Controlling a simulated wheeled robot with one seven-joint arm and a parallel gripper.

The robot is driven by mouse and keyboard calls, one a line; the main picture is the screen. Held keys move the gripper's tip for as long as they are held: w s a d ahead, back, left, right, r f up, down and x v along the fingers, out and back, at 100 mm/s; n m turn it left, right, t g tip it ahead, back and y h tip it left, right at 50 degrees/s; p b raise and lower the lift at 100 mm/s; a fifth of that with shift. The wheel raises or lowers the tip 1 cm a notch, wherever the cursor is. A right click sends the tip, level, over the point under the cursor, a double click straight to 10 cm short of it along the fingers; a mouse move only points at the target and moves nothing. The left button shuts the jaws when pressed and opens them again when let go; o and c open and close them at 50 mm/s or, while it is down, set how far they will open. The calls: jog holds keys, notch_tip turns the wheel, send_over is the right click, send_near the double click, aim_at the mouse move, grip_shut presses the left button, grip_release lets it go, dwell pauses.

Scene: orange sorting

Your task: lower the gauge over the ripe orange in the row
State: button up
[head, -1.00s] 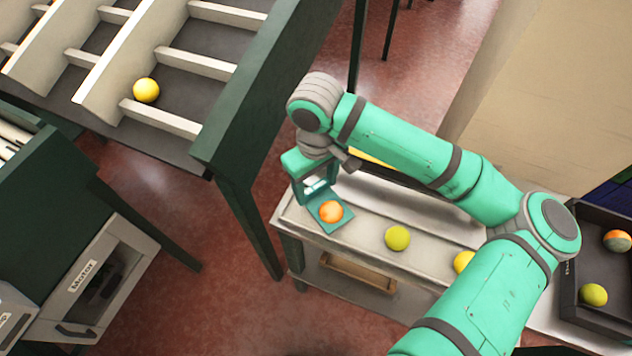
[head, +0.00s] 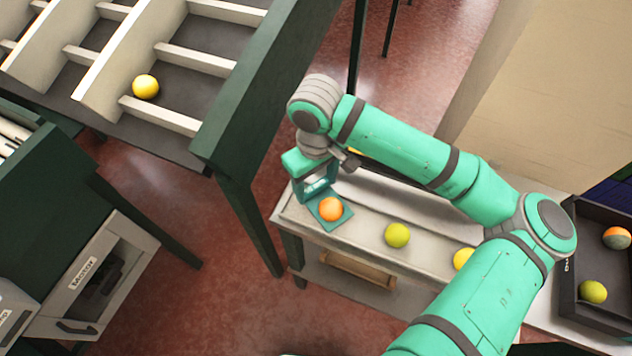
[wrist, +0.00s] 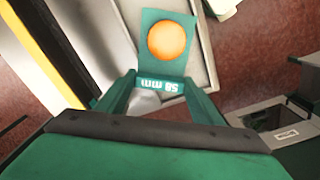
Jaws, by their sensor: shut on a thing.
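The gauge (head: 341,219) is a flat teal plate with a round hole and a "58 mm" label, which shows in the wrist view (wrist: 159,86). The ripe orange (head: 331,209) is at the left end of the row on the pale bench; it also shows in the wrist view (wrist: 168,40). The plate surrounds the orange, which shows whole in the hole. How low the plate sits on it I cannot tell. My gripper (wrist: 160,80) is shut on the gauge's label end, beside the orange. In the head view my gripper (head: 316,184) is partly hidden.
A yellow-green fruit (head: 397,235) and a yellow one (head: 463,259), partly behind my arm, lie further right on the bench (head: 425,257). A dark crate (head: 568,275) with fruit stands at the right. A divided sorting rack (head: 180,120) holds a yellow fruit (head: 145,87).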

jog(key=shift+r, duration=0.2)
dwell(0.3)
jog(key=shift+r, duration=3.85)
